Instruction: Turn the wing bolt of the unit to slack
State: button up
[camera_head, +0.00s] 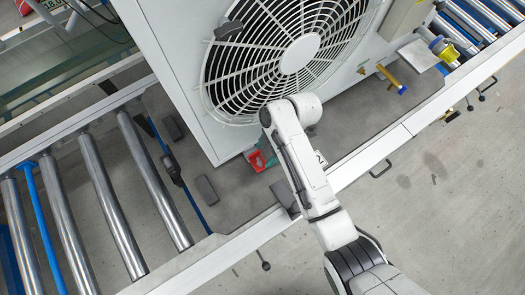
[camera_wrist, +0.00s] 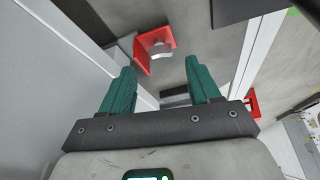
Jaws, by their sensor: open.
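The unit (camera_head: 180,60), a large white box with a round fan grille, stands at a slant on the station; its pale side is on the left in the wrist view (camera_wrist: 45,75). A red bracket-like part (camera_head: 257,161) sits at the unit's lower edge. In the wrist view, a red part (camera_wrist: 142,52) with a small pale curved piece (camera_wrist: 163,53) lies just beyond the fingertips. I cannot tell whether this piece is the wing bolt. My gripper (camera_wrist: 158,70) is open, its green fingers apart, with nothing between them. My arm partly hides this area in the head view.
Metal rollers (camera_head: 108,195) lie at the left, with more at the upper right. A brass fitting with a blue end (camera_head: 391,80) projects from the unit's right side. A white rail (camera_head: 365,160) borders the station. Another red part (camera_wrist: 253,103) is right of my fingers.

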jog(key=shift+v, duration=2.7)
jog(key=shift+f, duration=0.1)
jog(key=shift+c, duration=1.4)
jog(key=shift+s+a+f+m+t+b, duration=0.3)
jog(key=shift+s+a+f+m+b, duration=0.1)
jog(key=shift+m, duration=0.6)
jog(key=shift+c, duration=1.2)
jog(key=m+t+h+b, duration=0.2)
jog(key=m+t+b, duration=0.25)
jog(key=m, duration=1.15)
send_near(260, 162)
jog(key=shift+t, duration=0.45)
jog(key=x, duration=0.9)
jog(key=shift+s+a+f, duration=0.1)
jog(key=shift+s+f, duration=0.1)
jog(key=shift+s, duration=0.1)
jog(key=shift+c, duration=0.2)
